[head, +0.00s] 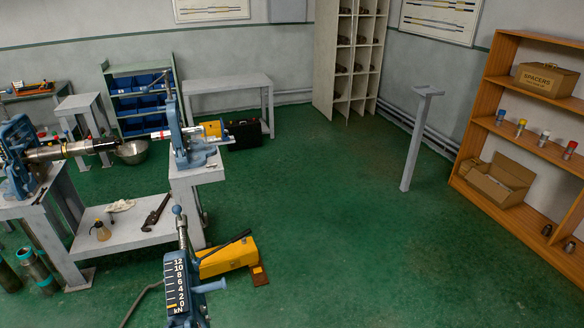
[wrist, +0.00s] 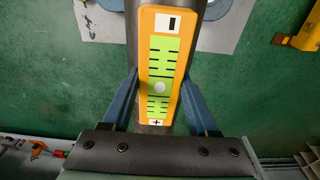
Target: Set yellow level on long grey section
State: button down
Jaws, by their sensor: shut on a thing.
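My gripper (wrist: 160,78) is shut on the yellow level (wrist: 173,50), a flat bar with a lime-green face, dark graduation lines, a pale round spot and plus and minus marks. One blue finger is on each side of it. A dark grey pipe section (wrist: 133,45) runs beneath the level, roughly along the same direction. I cannot tell whether the level touches it. My gripper and the level do not show there.
The blue vises (head: 180,125) stand on grey benches (head: 200,173). A blue vise-like device with a kN scale (head: 177,285) stands in the foreground. Open green floor (head: 330,220) extends right towards a wooden shelf (head: 478,120).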

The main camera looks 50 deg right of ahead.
jog(key=shift+f+b, duration=0.3)
jog(key=shift+f, duration=0.1)
dwell(0.6)
jog(key=shift+c, duration=0.5)
grip_release()
jog(key=shift+r+p, duration=3.5)
